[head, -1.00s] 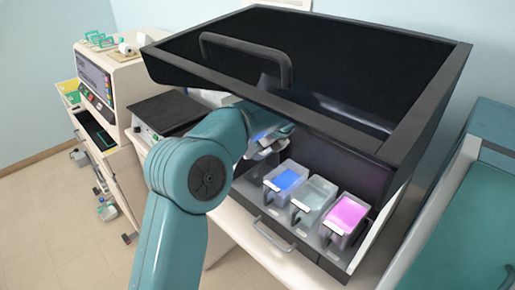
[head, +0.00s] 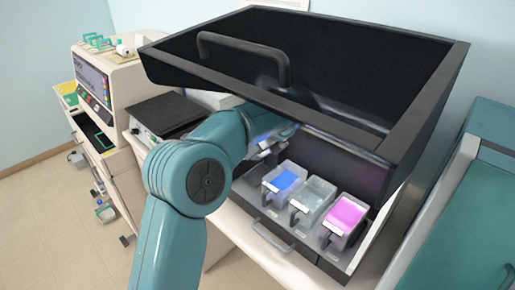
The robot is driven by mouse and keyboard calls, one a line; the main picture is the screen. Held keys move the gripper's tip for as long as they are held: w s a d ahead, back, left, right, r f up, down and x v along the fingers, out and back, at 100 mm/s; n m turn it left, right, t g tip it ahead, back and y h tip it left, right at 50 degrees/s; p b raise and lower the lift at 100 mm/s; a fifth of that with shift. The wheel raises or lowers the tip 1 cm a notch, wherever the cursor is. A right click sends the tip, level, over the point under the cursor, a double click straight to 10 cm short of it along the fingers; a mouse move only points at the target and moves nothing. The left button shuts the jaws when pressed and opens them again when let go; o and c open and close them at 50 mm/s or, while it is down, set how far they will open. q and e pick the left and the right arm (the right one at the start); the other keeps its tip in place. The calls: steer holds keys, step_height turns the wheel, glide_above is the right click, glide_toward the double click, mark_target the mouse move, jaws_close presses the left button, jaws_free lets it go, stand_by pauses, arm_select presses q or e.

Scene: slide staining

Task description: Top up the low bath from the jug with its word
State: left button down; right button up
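Three small clear baths stand in a row under the raised dark hood. The left bath (head: 285,179) holds blue liquid, the middle bath (head: 312,197) looks clear or pale grey, and the right bath (head: 346,214) holds pink liquid. Each has a dark handle and a pale label too small to read. My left arm reaches in under the hood. Its gripper (head: 265,146) is mostly hidden behind my arm and the hood edge, just behind and left of the blue bath. I cannot tell whether it holds anything. No jug is clearly visible. My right gripper is out of view.
The dark hood (head: 310,55) has a bar handle and overhangs the baths. A drawer handle (head: 272,238) is on the front below them. A black-topped device (head: 165,112) and a beige machine (head: 107,80) stand left. A teal unit (head: 460,220) is at right.

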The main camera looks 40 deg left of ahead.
arm_select(q)
steer(key=shift+f+y+b, duration=0.15)
steer(key=shift+y+b, duration=0.25)
steer(key=shift+b, duration=0.05)
steer(key=shift+s, duration=0.1)
stand_by(0.7)
steer(key=shift+f+y+b, duration=0.2)
steer(key=shift+y+b, duration=0.1)
steer(key=shift+b, duration=0.1)
steer(key=shift+d+y, duration=0.15)
steer(key=shift+y, duration=0.15)
stand_by(0.5)
